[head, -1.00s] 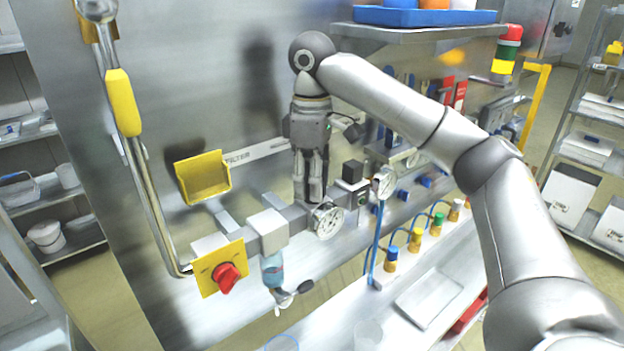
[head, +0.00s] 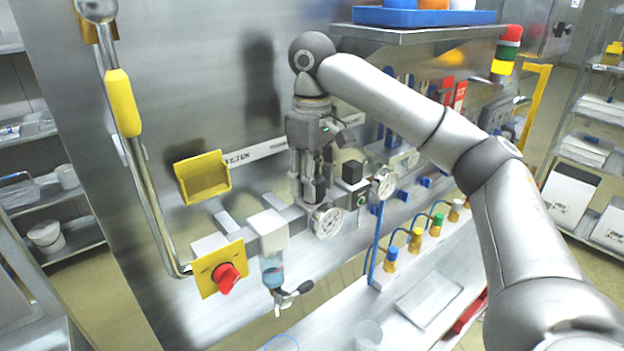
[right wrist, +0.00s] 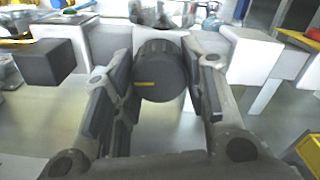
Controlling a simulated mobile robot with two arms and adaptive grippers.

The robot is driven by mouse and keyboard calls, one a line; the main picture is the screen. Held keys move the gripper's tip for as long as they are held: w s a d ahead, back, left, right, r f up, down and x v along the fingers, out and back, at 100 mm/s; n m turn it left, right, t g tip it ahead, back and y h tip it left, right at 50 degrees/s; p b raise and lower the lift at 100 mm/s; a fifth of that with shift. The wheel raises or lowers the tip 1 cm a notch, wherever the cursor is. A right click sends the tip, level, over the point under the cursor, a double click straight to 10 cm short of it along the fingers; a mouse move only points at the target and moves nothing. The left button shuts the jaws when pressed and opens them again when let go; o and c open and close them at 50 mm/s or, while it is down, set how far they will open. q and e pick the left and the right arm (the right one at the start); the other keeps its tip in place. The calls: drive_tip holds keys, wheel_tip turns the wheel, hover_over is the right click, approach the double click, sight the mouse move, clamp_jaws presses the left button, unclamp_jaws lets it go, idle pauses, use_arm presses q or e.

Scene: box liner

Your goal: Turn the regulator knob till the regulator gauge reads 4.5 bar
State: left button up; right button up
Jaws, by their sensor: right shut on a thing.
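The dark round regulator knob (right wrist: 160,70) stands between my right gripper's fingers in the right wrist view, with a short yellow mark on its face pointing left. My right gripper (head: 313,193) points down at the pipe assembly and is shut on this knob; the fingers mostly hide the knob in the head view. The white round regulator gauge (head: 327,220) sits just below the fingertips in the head view; its needle is too small to read. My left gripper is not in view.
A red rotary handle (head: 226,278) on a yellow plate is at the left of the pipe. A black block (head: 352,171) and a second gauge (head: 384,183) stand close right of the gripper. A yellow tray (head: 203,178) is on the wall behind.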

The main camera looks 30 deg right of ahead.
drive_tip(key=o, duration=1)
drive_tip(key=shift+r, duration=6.05)
drive_tip(key=shift+f, duration=0.1)
